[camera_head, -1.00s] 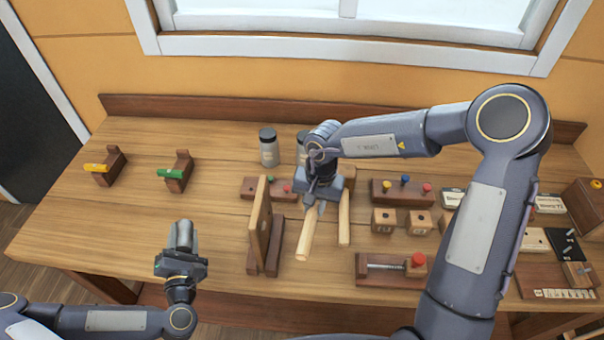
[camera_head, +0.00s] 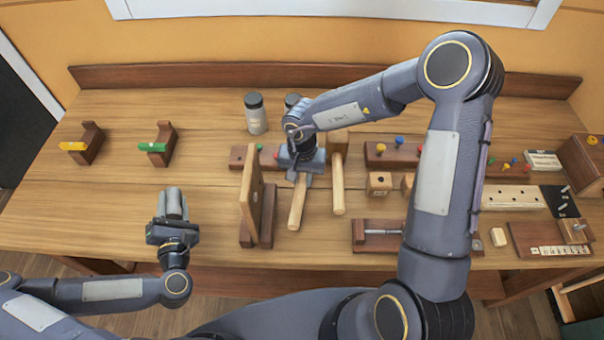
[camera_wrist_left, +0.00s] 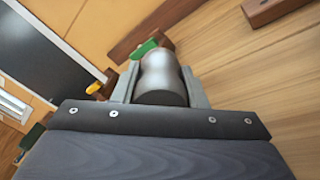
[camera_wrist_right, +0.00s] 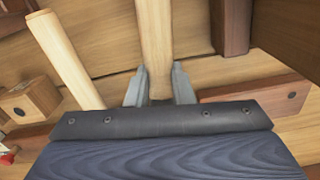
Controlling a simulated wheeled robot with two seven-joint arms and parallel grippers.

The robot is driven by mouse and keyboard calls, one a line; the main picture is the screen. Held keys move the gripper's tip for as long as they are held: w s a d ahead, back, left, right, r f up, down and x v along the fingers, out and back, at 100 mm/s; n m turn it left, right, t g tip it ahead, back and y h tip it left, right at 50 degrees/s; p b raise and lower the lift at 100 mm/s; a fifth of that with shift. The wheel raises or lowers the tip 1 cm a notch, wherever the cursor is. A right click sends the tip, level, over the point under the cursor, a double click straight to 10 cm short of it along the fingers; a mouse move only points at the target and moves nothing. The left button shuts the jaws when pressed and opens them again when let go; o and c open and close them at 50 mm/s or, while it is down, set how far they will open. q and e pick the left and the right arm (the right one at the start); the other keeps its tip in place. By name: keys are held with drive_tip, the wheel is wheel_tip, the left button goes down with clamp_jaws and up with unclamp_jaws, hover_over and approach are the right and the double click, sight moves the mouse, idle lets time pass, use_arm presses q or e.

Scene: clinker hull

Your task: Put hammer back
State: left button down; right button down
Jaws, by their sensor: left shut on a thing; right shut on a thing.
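My right gripper (camera_head: 302,172) is shut on the hammer by its pale wooden handle (camera_head: 297,206). The handle points toward the bench's front edge; the wrist hides the hammer's head. In the right wrist view the handle (camera_wrist_right: 154,40) runs between the two fingers. My left gripper (camera_head: 172,212) is shut on a grey metal cylinder (camera_wrist_left: 162,78), left of the upright wooden board and near the bench's front edge.
An upright wooden board (camera_head: 252,200) stands close left of the hammer. A dark wooden rack (camera_head: 238,158) lies behind it. Jars (camera_head: 256,115) stand at the back. Small blocks (camera_head: 379,183) and a screw clamp (camera_head: 372,235) are to the right. The left bench top is mostly clear.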

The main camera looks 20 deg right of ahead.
use_arm(q)
drive_tip(key=shift+f, duration=0.25)
use_arm(e)
drive_tip(key=shift+w+f, duration=0.1)
drive_tip(key=shift+f, duration=0.2)
use_arm(q)
drive_tip(key=shift+r, duration=0.15)
use_arm(e)
drive_tip(key=shift+f, duration=0.3)
drive_tip(key=c, duration=1.2)
unclamp_jaws()
drive_tip(key=shift+f, duration=0.1)
use_arm(q)
wheel_tip(320, 180, up, 3)
drive_tip(key=p, duration=0.2)
drive_tip(key=shift+p, duration=0.4)
use_arm(e)
wheel_tip(320, 180, up, 3)
drive_tip(key=shift+f, duration=0.1)
drive_tip(key=shift+r, duration=2.65)
